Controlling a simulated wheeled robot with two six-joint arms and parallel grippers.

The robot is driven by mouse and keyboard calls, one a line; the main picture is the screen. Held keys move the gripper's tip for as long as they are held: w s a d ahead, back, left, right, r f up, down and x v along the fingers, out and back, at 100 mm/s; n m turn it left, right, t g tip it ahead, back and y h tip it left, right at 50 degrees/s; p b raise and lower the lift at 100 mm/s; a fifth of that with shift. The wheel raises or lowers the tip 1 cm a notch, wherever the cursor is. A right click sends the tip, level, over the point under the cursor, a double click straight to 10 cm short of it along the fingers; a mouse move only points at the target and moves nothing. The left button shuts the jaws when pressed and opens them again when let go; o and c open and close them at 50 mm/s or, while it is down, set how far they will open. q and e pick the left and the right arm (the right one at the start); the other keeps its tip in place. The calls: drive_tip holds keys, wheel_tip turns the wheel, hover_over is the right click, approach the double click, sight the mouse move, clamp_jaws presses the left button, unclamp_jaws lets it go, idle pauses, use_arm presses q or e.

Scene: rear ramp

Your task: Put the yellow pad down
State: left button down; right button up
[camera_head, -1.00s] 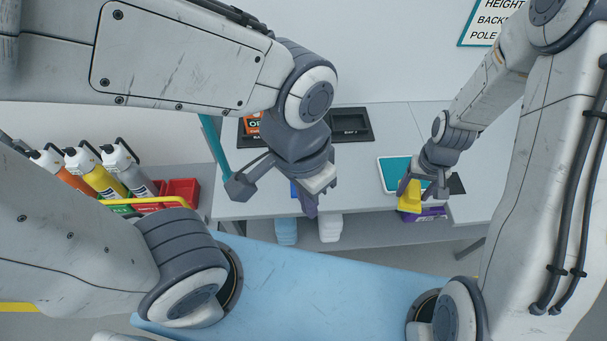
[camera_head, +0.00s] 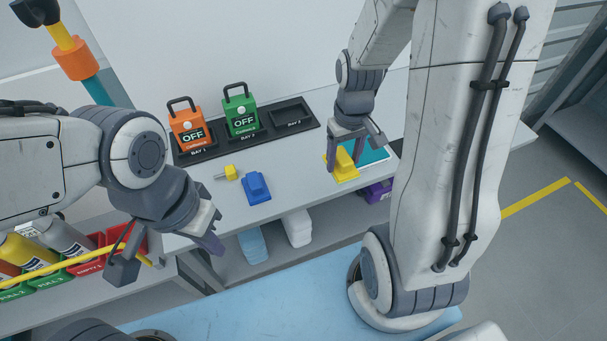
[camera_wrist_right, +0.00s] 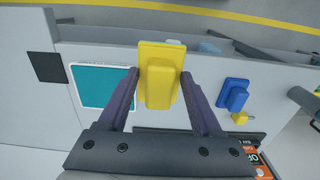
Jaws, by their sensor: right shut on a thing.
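The yellow pad (camera_head: 343,167) is held in my right gripper (camera_head: 352,143), near the front edge of the bench, by the teal-topped panel with a white border (camera_head: 374,153). In the right wrist view the yellow pad (camera_wrist_right: 158,75) sits between both fingers of my right gripper (camera_wrist_right: 160,82), which close on its raised block. The pad seems to be above the bench top; its exact height is unclear. My left gripper (camera_head: 208,242) is in front of the bench at the left, with no object seen in it. Its finger gap is hidden.
A blue pad (camera_head: 256,188) and a small yellow piece (camera_head: 231,173) lie on the bench (camera_head: 300,178). Orange (camera_head: 189,132) and green (camera_head: 241,117) OFF units stand in the black bay tray (camera_head: 205,155); its right bay is empty. Red bins (camera_head: 128,240) are at left.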

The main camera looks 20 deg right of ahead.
drive_tip(key=w+a+f, duration=0.2)
drive_tip(key=w, duration=0.1)
drive_tip(key=w+a+f+p, duration=0.1)
drive_tip(key=w+a+f, duration=0.1)
drive_tip(key=w+a+f+p, duration=0.1)
drive_tip(key=w+f, duration=0.1)
drive_tip(key=w, duration=0.1)
drive_tip(key=shift+w+a+f, duration=0.1)
drive_tip(key=shift+w+a, duration=0.25)
drive_tip(key=shift+a, duration=0.05)
wheel_tip(320, 180, down, 4)
drive_tip(key=shift+r+p, duration=0.1)
drive_tip(key=shift+p, duration=0.45)
drive_tip(key=shift+f, duration=0.25)
drive_tip(key=shift+f, duration=0.15)
drive_tip(key=o, duration=1.3)
drive_tip(key=shift+r, duration=0.2)
